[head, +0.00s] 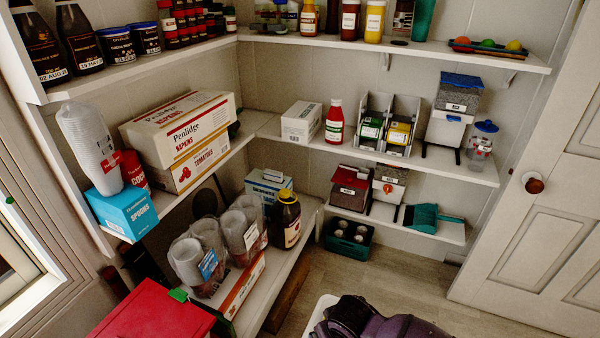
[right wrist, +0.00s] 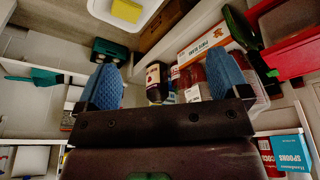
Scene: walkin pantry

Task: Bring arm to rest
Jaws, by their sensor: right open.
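My right gripper (right wrist: 164,76) shows in the right wrist view, with its two blue fingers wide apart. Nothing is held between the fingers. Behind the gap I see a dark bottle and stacked cups on a low shelf, at a distance from the fingers. In the head view a dark purple part of my arm rises at the bottom edge, and the gripper itself cannot be made out there. My left gripper is in neither view.
Shelves with a napkin box (head: 180,120), a blue spoons box (head: 124,212) and bins line the corner. A red box (head: 155,312) stands at the lower left. A white tub (right wrist: 97,8) with a yellow block is near the floor. Open floor (head: 375,270) lies before the door (head: 540,200).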

